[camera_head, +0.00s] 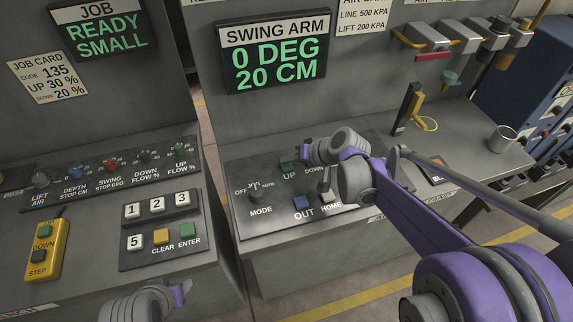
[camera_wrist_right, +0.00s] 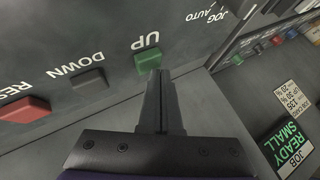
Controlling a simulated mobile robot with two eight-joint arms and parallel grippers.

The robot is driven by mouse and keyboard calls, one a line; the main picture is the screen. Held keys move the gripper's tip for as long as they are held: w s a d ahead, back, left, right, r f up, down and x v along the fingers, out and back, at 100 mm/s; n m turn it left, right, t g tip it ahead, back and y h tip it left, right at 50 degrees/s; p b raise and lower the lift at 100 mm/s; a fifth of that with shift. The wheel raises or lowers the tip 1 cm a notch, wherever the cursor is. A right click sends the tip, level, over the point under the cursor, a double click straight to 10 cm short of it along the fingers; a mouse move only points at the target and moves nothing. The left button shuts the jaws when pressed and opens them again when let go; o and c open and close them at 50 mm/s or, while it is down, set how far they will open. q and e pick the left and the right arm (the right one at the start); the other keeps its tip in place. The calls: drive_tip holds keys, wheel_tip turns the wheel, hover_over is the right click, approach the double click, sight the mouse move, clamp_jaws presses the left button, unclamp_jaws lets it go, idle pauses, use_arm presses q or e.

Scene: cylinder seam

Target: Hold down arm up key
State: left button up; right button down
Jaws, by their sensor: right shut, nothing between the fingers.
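The green UP key (camera_head: 288,168) is on the sloped panel under the swing arm display (camera_head: 275,56), which reads 0 DEG and 20 CM. In the wrist view the UP key (camera_wrist_right: 148,61) is just beyond the tips of my right gripper (camera_wrist_right: 160,76). The fingers are shut together and empty. I cannot tell whether the tips touch the key. In the head view my right wrist covers the panel just right of the key, and the fingertips are hard to make out. My left wrist (camera_head: 152,302) is at the bottom edge over the left console; its fingers are not clear.
A grey DOWN key (camera_wrist_right: 89,80) and a red key (camera_wrist_right: 25,108) sit beside UP. The left console has a number keypad (camera_head: 157,206) and a yellow pendant (camera_head: 45,244).

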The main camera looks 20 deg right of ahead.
sight(289, 167)
use_arm(q)
drive_tip(key=shift+s+f, duration=0.1)
drive_tip(key=shift+f, duration=0.25)
use_arm(e)
drive_tip(key=shift+f, duration=0.45)
use_arm(q)
drive_tip(key=shift+r, duration=0.1)
use_arm(e)
drive_tip(key=shift+r, duration=0.1)
idle(5.4)
use_arm(q)
drive_tip(key=shift+w+r+p, duration=0.3)
drive_tip(key=shift+r, duration=0.35)
use_arm(e)
drive_tip(key=shift+w+r, duration=0.1)
drive_tip(key=shift+r, duration=0.65)
drive_tip(key=shift+r+p, duration=0.3)
drive_tip(key=shift+r, duration=0.25)
drive_tip(key=shift+r+p, duration=1.15)
drive_tip(key=shift+r, duration=0.9)
use_arm(q)
drive_tip(key=r, duration=0.1)
drive_tip(key=w+r, duration=0.1)
drive_tip(key=r, duration=0.2)
drive_tip(key=shift+w, duration=0.3)
drive_tip(key=shift+s, duration=0.1)
use_arm(e)
drive_tip(key=shift+f, duration=0.1)
